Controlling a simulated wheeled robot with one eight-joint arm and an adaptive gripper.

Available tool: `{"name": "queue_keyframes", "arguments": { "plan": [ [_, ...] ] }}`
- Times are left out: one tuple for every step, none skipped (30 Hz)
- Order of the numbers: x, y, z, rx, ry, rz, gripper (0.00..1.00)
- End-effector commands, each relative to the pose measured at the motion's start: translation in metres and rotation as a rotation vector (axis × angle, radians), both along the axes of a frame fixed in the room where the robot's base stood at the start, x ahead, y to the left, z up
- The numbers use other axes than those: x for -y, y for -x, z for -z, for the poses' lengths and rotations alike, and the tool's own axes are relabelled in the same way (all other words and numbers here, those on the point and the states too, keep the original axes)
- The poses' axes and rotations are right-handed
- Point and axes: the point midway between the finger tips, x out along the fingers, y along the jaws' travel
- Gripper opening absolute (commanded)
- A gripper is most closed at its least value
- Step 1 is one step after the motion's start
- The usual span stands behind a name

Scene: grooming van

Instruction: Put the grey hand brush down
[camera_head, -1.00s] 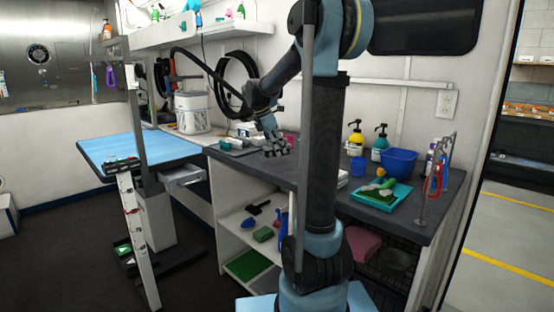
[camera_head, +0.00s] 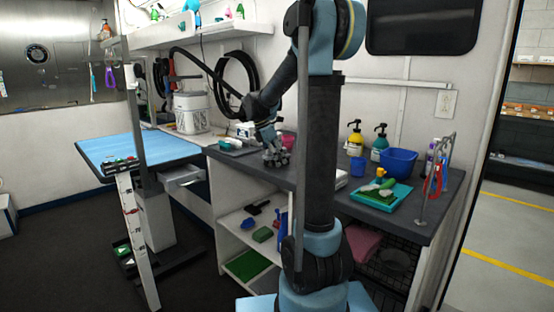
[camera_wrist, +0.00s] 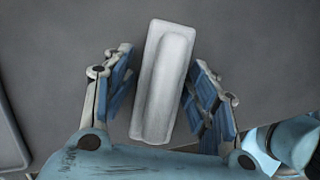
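The grey hand brush (camera_wrist: 165,85) is a pale, long block with a raised rounded top. In the wrist view it lies slightly tilted between my fingers, over the dark grey counter (camera_wrist: 60,60). My gripper (camera_wrist: 162,95) looks open around it, with a narrow gap at the left finger; the right finger is very close to the brush's edge. In the head view my gripper (camera_head: 276,158) is low at the counter (camera_head: 320,180), and the brush cannot be made out there.
A grey tray (camera_wrist: 10,145) edges into the wrist view at left. On the counter's right stand a teal tray (camera_head: 381,197), a blue tub (camera_head: 398,162) and pump bottles (camera_head: 355,139). A pink cup (camera_head: 288,142) stands close behind my gripper.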

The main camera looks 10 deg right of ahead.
Motion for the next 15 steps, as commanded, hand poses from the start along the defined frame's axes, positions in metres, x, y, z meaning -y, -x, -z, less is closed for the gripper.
{"name": "queue_keyframes", "arguments": {
  "plan": [
    [0.000,0.000,0.000,0.000,0.000,0.000,0.54],
    [0.000,0.000,0.000,0.000,0.000,0.000,0.54],
    [0.000,0.000,0.000,0.000,0.000,0.000,0.54],
    [0.000,0.000,0.000,0.000,0.000,0.000,0.54],
    [0.000,0.000,0.000,0.000,0.000,0.000,0.54],
    [0.000,0.000,0.000,0.000,0.000,-0.001,0.54],
    [0.000,0.000,-0.001,0.000,0.000,-0.001,0.54],
    [0.000,0.000,-0.002,0.000,0.000,-0.001,0.54],
    [0.000,0.000,-0.003,0.001,0.000,-0.001,0.54],
    [0.000,0.000,-0.005,0.001,0.000,-0.001,0.54],
    [-0.002,0.001,-0.007,0.001,0.000,-0.001,0.54],
    [-0.003,0.001,-0.011,0.000,0.000,-0.002,0.54],
    [-0.005,0.001,-0.015,0.000,0.000,-0.002,0.54],
    [-0.007,0.001,-0.019,0.000,0.000,-0.002,0.54],
    [-0.009,0.002,-0.025,0.000,0.000,-0.002,0.54]
  ]
}}
